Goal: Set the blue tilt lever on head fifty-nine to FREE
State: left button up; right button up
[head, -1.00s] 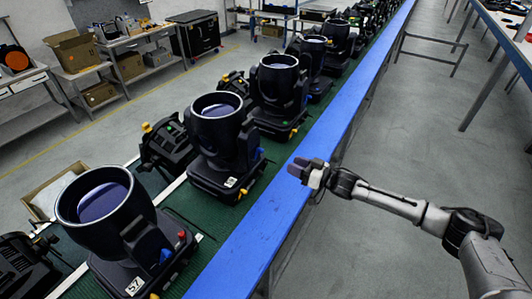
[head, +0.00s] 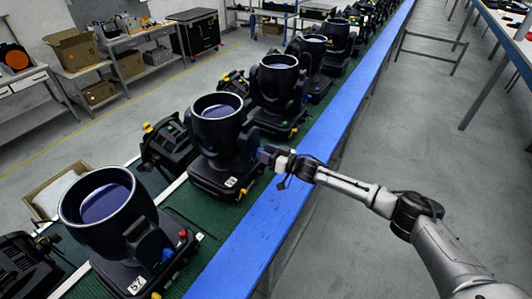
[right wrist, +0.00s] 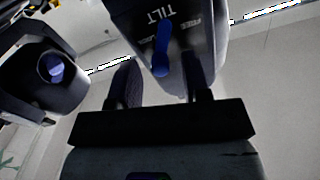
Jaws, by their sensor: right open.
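The second moving head (head: 217,130) from the front stands on the green belt, its number tag (head: 231,182) too small to read surely. My right gripper (head: 264,156) is at its right side, open. In the right wrist view a dark panel (right wrist: 207,45) marked TILT carries the blue tilt lever (right wrist: 162,45). FREE is printed right of the lever and another word, hard to read, left of it. The lever lies between the two open fingers (right wrist: 161,82) in the picture; I cannot tell whether they touch it. In the head view the gripper covers the lever. My left gripper is out of view.
A head tagged 57 (head: 107,205) stands in front, and another head (head: 278,90) stands behind; the row continues back. A blue rail (head: 325,135) runs along the belt's right edge.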

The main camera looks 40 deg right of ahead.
jog(key=shift+w, duration=0.1)
grip_shut()
dwell(0.4)
